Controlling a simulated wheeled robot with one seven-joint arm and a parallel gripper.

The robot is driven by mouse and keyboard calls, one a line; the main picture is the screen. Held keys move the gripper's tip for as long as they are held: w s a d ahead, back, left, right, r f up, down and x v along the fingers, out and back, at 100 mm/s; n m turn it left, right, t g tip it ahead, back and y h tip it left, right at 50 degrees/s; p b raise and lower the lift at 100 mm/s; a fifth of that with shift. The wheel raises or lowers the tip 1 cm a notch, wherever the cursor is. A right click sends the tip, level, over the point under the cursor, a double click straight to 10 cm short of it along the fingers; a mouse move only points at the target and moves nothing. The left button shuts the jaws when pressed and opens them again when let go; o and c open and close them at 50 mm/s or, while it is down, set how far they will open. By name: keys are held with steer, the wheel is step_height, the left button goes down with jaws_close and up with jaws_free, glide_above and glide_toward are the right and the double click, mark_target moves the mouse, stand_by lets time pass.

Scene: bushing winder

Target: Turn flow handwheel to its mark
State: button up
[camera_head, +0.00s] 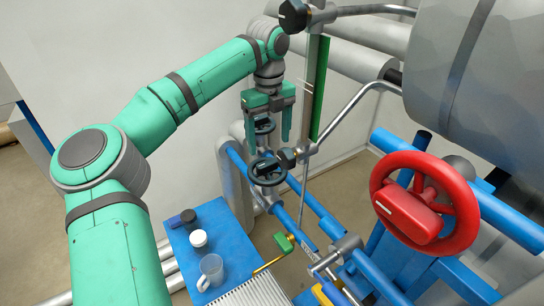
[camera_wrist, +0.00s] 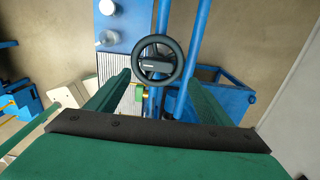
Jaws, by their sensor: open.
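A large red handwheel (camera_head: 413,212) stands at the right. No readable label or mark tells which is the flow handwheel. My gripper (camera_head: 268,146) points down, open and empty, above the blue pipes near the black wheels. In the wrist view, one black handwheel (camera_wrist: 150,65) lies beyond and between the spread fingers (camera_wrist: 160,76). The fingers appear apart from its rim.
A blue table (camera_head: 190,262) holds a clear mug (camera_head: 210,272), a white-lidded jar (camera_head: 198,240) and a dark item. A black-knobbed steel lever (camera_head: 350,105) and a green strip (camera_head: 321,90) stand just right of my gripper. A large grey drum (camera_head: 480,70) fills the upper right.

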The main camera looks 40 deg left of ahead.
mark_target(267, 163)
steer(key=f, duration=0.3)
steer(key=s+f, duration=0.1)
steer(key=f, duration=0.1)
steer(key=shift+a+f, duration=0.3)
steer(key=shift+f, duration=0.05)
steer(key=shift+w+d+f, duration=0.15)
steer(key=shift+w+f, duration=0.05)
steer(key=shift+f, duration=0.5)
steer(key=c, duration=1)
